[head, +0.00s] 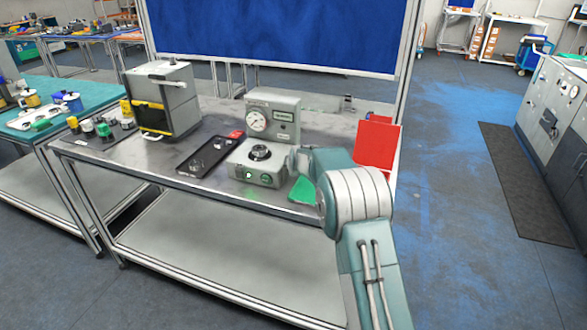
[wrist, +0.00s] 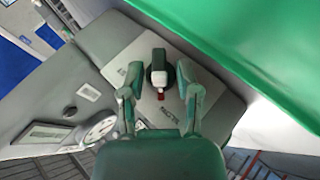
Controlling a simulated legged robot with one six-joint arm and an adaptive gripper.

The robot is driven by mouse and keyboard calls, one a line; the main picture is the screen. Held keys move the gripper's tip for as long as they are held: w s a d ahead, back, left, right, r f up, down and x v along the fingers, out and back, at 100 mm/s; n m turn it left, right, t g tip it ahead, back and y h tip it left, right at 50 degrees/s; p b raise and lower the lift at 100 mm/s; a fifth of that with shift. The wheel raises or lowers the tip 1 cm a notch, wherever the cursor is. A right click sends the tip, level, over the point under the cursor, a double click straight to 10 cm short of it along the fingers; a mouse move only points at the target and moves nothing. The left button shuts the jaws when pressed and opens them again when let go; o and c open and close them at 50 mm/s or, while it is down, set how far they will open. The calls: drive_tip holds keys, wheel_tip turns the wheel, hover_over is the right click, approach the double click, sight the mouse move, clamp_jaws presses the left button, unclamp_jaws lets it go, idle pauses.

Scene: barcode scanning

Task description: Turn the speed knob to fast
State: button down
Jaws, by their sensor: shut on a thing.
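The speed knob (head: 260,152) is a dark round knob on top of a low grey box (head: 246,175) with green marks on its front. In the wrist view, the knob (wrist: 158,75) has a white part and a small red mark, on a pale plate with lettering too small to read. My gripper (wrist: 159,80) reaches down with one finger on each side of the knob and is shut on it. In the head view, my gripper (head: 292,158) comes in from the right, partly hidden by my arm. The knob's exact setting cannot be read.
A grey gauge box (head: 285,104) stands close behind the knob box. A black tray (head: 207,157) and a grey cabinet (head: 165,105) are to the left. A red panel (head: 377,143) and a green piece (head: 302,190) are to the right on the workbench (head: 210,117).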

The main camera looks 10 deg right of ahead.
drive_tip(key=shift+g, duration=0.3)
drive_tip(key=shift+w+d+m+g+y, duration=0.15)
drive_tip(key=shift+m+g+y, duration=0.35)
drive_tip(key=shift+g+y, duration=0.85)
drive_tip(key=shift+g, duration=0.85)
drive_tip(key=c, duration=0.7)
unclamp_jaws()
drive_tip(key=shift+w, duration=0.1)
drive_tip(key=shift+r, duration=0.15)
drive_tip(key=v, duration=1.1)
drive_tip(key=shift+r, duration=0.3)
